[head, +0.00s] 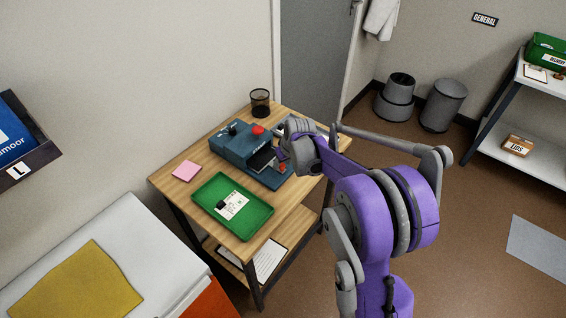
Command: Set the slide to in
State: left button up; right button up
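A blue-grey machine (229,143) with a red round button (258,130) and a dark knob stands on the wooden table. A dark slide plate (262,159) shows at its front, over a low blue base. A small orange-red part (282,168) sits beside the slide. My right gripper (283,157) is at the right front of the machine, close to the slide. My own wrist covers much of it, so its fingers and any contact with the slide cannot be made out. My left gripper is not in view.
A green tray (259,221) with a white card and a small dark item lies in front of the machine. A pink pad (186,171) is to the left and a black mesh cup (260,103) behind. The bare wooden tabletop (172,188) shows around them.

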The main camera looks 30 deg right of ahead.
grip_shut()
dwell(1.1)
